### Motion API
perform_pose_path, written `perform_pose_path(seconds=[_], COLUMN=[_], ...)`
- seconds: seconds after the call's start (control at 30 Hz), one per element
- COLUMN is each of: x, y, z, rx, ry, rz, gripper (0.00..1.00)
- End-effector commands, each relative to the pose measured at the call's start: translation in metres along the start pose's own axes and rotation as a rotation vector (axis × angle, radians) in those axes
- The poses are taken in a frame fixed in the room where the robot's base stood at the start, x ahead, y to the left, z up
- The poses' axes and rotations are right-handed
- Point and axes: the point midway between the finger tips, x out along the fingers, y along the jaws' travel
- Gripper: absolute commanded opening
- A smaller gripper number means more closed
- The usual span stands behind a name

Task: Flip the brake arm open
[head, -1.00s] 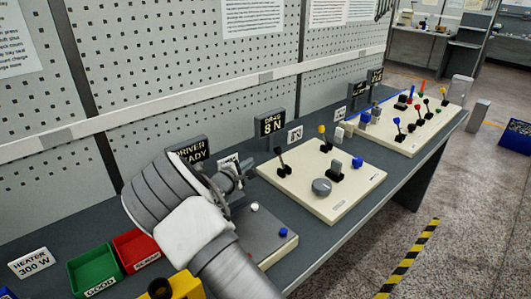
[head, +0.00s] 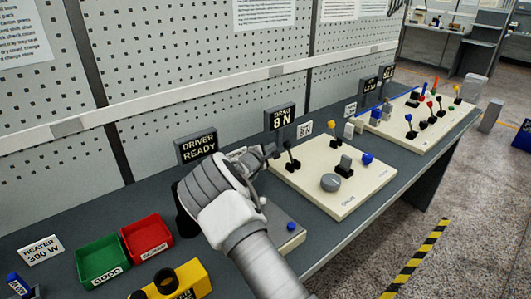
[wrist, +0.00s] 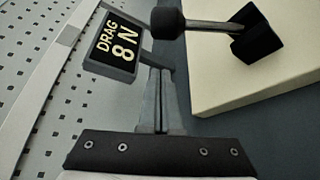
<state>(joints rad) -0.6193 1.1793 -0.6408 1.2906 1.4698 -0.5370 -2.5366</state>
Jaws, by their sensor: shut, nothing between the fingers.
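My gripper (head: 272,152) is shut and empty just left of the lever. In the wrist view my gripper's fingertips (wrist: 156,72) are together below the knob. Whether they touch it I cannot tell.
A DRAG 8 N sign (head: 280,119) stands behind the lever. The panel also carries a grey knob (head: 331,182), a yellow-topped lever (head: 334,137) and a blue knob (head: 367,158). A DRIVER READY sign (head: 198,147) stands behind my arm. Red (head: 147,237) and green (head: 102,261) trays sit left.

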Motion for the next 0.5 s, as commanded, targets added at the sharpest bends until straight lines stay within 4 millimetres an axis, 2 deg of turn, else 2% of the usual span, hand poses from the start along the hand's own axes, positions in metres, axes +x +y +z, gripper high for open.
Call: perform_pose_path(seconds=[0.23, 0.5], x=[-0.011, -0.015], y=[0.001, 0.001], z=[0.024, 0.033], rx=[0.0, 0.002], ry=[0.0, 0.001], rz=[0.0, 0.0], gripper=[0.0, 0.0])
